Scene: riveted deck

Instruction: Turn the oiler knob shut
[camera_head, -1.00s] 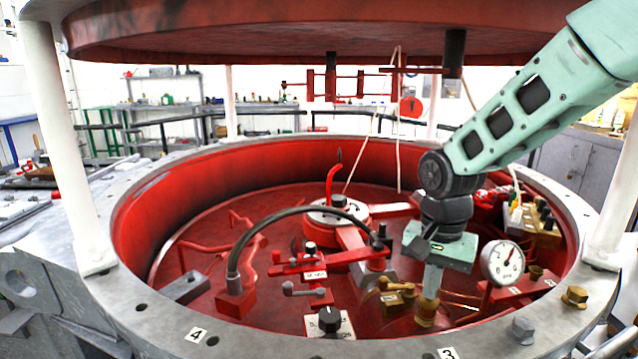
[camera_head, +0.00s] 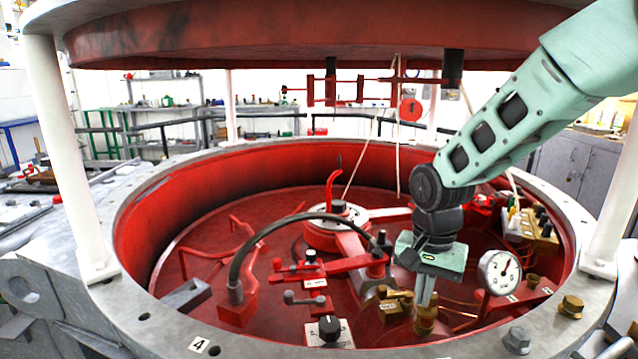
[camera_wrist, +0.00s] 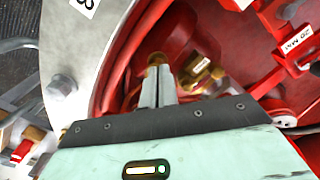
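A small upright brass fitting (camera_head: 426,321), which I take to be the oiler knob, stands on the red floor of the ring, at the front right. My gripper (camera_head: 426,304) points down onto it, with its fingertips at the brass top.
A brass valve block (camera_head: 395,304) sits close left of my gripper. A round gauge (camera_head: 499,272) stands to the right. A black knob (camera_head: 330,328) on a pale plate lies further left. The grey rim (camera_head: 570,308) with bolts curves in front; a red lid (camera_head: 300,35) hangs above.

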